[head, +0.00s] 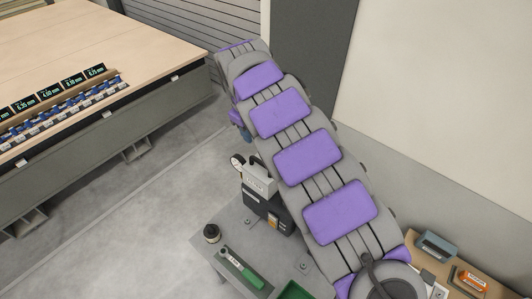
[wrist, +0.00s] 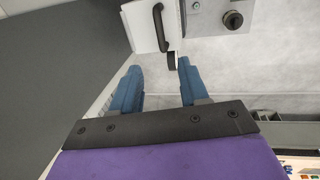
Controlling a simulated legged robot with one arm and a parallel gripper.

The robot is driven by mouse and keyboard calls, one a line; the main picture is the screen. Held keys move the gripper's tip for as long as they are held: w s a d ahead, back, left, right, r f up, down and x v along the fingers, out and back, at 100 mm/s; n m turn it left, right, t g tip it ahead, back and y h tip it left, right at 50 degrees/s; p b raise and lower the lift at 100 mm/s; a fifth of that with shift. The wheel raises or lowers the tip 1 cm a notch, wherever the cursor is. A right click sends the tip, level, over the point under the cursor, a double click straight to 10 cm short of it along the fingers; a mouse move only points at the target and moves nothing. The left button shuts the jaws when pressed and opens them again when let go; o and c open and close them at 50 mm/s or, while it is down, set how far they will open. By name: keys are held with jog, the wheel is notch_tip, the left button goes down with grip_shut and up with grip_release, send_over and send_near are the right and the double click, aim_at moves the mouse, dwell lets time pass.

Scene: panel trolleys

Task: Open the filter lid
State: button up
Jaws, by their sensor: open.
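In the wrist view a pale panel (wrist: 145,30) with a black curved handle (wrist: 158,22) is at the top centre; it looks like the filter lid. My gripper (wrist: 158,68) has two blue fingers spread apart below it, with nothing between their tips. The handle lies ahead of the fingers, and no contact shows. In the head view the filter unit, a dark box (head: 264,214) with a pale top (head: 258,181), stands on the grey trolley, partly behind my arm. The blue fingers show only slightly at the arm's left edge. Whether the lid is fully seated cannot be told.
A wooden bench (head: 120,40) is at left; clear floor lies between. A wall stands at right.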

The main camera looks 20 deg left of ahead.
send_over(262, 163)
jog(key=s+a, duration=0.1)
notch_tip(262, 163, down, 12)
jog(key=f, duration=0.2)
jog(key=d+f, duration=0.1)
jog(key=f, duration=0.1)
jog(key=shift+w, duration=0.4)
jog(key=shift+d+f, duration=0.25)
jog(key=shift+f, duration=0.1)
jog(key=shift+a+f, duration=0.1)
jog(key=shift+a, duration=0.45)
jog(key=shift+c, duration=0.6)
jog(key=shift+d, duration=0.25)
grip_shut()
